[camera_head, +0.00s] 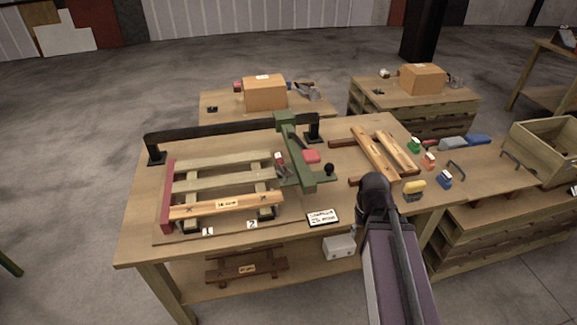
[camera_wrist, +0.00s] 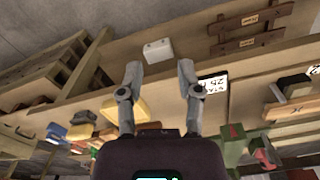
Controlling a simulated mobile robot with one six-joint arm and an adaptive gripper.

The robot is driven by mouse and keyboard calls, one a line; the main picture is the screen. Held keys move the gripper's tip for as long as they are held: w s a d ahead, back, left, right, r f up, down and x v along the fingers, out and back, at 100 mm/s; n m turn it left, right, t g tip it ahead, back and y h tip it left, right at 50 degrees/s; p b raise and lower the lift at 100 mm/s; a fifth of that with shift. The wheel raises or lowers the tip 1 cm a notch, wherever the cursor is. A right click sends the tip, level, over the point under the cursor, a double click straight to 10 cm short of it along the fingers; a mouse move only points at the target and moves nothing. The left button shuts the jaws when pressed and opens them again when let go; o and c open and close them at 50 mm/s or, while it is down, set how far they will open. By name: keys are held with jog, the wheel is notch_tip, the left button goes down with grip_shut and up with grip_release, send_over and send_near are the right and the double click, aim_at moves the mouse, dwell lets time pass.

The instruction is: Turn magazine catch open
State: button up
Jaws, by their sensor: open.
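My gripper (camera_wrist: 160,82) shows in the wrist view with its two fingers spread apart and nothing between them. In the head view my arm covers the table's front right, and I cannot make out the fingers there. The green tool also shows at the lower right of the wrist view (camera_wrist: 235,150), apart from my fingers. I cannot tell which part is the magazine catch.
A black rail (camera_head: 215,131) runs behind the frame. A label card (camera_head: 322,217) lies in front of the tool. Yellow (camera_head: 414,187), blue (camera_head: 444,180) and other small blocks lie at the right, beside loose planks (camera_head: 375,155). A white box (camera_head: 340,247) sits below the tabletop.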

jog(key=w+a+r+m+p, duration=0.3)
jog(key=w+r+m+p, duration=0.2)
jog(key=w+r+p, duration=0.45)
jog(key=w+a+r+m+p, duration=0.3)
jog(key=w+a+m, duration=0.5)
jog(key=a+m, duration=0.2)
jog(key=w+a+r+m+p, duration=0.2)
jog(key=w+a+m+p, duration=0.1)
jog(key=w+a+m, duration=0.5)
jog(key=a+m, duration=0.1)
jog(key=m, duration=0.1)
jog(key=shift+a+r+m, duration=0.35)
jog(key=shift+r+m, duration=0.05)
jog(key=shift+f, duration=0.15)
